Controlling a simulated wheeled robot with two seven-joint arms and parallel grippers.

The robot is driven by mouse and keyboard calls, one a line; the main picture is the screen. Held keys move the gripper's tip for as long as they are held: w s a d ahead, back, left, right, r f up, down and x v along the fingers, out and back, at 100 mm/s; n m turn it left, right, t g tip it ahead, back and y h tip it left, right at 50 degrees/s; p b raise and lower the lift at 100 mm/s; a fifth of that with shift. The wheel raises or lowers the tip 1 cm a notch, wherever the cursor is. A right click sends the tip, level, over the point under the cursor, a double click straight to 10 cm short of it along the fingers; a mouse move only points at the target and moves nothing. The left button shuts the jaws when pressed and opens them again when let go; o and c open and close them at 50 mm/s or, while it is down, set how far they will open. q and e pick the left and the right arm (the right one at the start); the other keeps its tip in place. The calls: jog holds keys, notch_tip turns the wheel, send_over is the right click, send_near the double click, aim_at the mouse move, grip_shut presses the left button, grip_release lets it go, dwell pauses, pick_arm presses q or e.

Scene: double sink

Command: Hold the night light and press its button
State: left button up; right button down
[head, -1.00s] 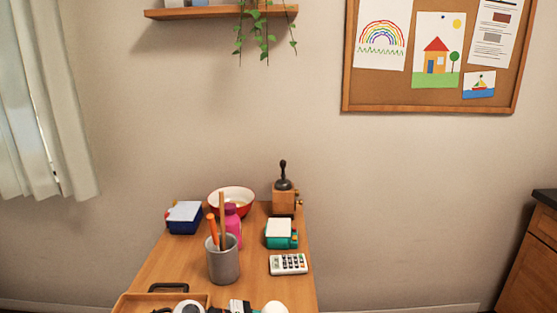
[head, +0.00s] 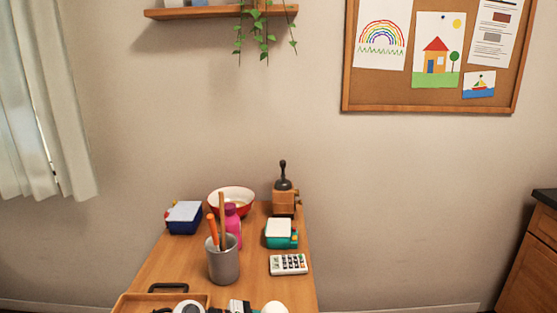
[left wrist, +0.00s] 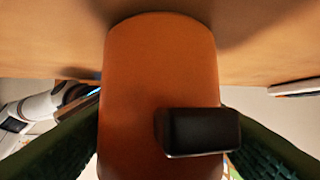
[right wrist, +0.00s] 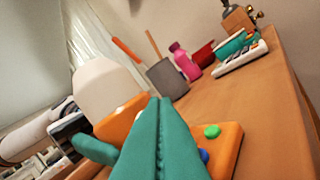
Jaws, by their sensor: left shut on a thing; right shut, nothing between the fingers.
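The night light shows its white dome (head: 274,307) at the bottom edge of the head view. In the right wrist view it has a pale dome (right wrist: 103,88) and an orange body with a green button (right wrist: 211,131) and a partly hidden blue button (right wrist: 204,155). My left gripper (head: 240,307) is shut on the orange body (left wrist: 160,70), which stands between its dark green fingers in the left wrist view; a black block juts from that side. My right gripper (right wrist: 160,103) is shut and empty, its teal fingers in front of the orange body. I cannot tell whether they touch it.
A wooden tray (head: 125,303) lies at the table's near left. A grey cup (head: 223,266) with tall sticks, a pink bottle (head: 234,228), a calculator (head: 289,264), a teal box (head: 279,233), a red bowl (head: 231,201) and a grinder (head: 284,195) stand farther back.

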jog(key=shift+s+a+f, duration=0.15)
jog(key=shift+s+a, duration=0.25)
jog(key=shift+a, duration=0.25)
jog(key=shift+w+d+f, duration=0.15)
jog(key=shift+d+f, duration=0.05)
jog(key=shift+d, duration=0.65)
jog(key=shift+w+d+r, duration=0.1)
jog(key=shift+d+r, duration=0.05)
jog(key=shift+d, duration=1.8)
jog(key=shift+d, duration=0.1)
jog(key=d, duration=0.4)
jog(key=shift+w+d, duration=0.1)
jog(key=shift+d, duration=0.3)
jog(key=shift+a+r, duration=0.1)
jog(key=shift+a, duration=0.05)
jog(key=shift+a, duration=4.3)
